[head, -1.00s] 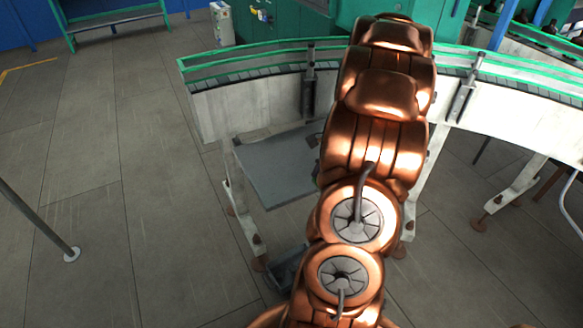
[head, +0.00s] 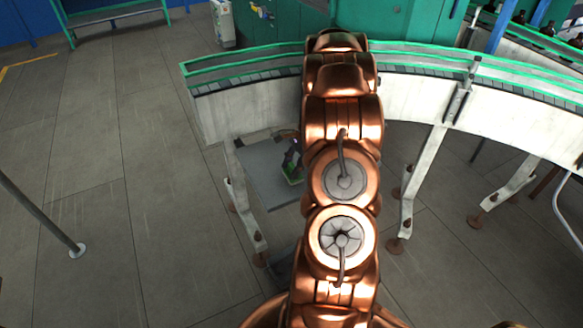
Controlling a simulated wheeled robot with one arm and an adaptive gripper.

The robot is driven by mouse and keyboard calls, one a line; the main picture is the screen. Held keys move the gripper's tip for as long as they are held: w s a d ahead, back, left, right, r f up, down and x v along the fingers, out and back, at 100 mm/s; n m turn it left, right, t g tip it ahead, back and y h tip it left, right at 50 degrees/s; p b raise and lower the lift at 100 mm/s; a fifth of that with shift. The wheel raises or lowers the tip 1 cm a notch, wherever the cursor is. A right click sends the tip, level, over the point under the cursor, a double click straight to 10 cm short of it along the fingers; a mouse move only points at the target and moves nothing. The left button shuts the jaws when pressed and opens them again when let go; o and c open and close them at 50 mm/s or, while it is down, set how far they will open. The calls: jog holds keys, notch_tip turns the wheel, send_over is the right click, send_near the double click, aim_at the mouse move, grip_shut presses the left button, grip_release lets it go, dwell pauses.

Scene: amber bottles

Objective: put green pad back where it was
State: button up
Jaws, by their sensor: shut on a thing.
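In the head view my gripper (head: 291,163) shows as a small dark shape just left of my copper arm. It is over the grey shelf (head: 262,175) under the curved conveyor. It is shut on the green pad (head: 294,179), a small green piece at its lower end. The pad is over the right part of the shelf. My arm hides part of the gripper and the right side of the shelf. I cannot tell whether the pad touches the shelf.
The curved conveyor (head: 240,112) with green rails passes behind and above the shelf. White support legs (head: 417,190) stand right of my arm. A thin grey post (head: 40,215) stands at the left. The floor (head: 130,220) between post and shelf is clear.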

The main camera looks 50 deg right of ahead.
jog(key=shift+f, duration=0.7)
jog(key=shift+f, duration=0.1)
jog(key=o, duration=1.1)
jog(key=b+v, duration=0.3)
jog(key=v, duration=0.9)
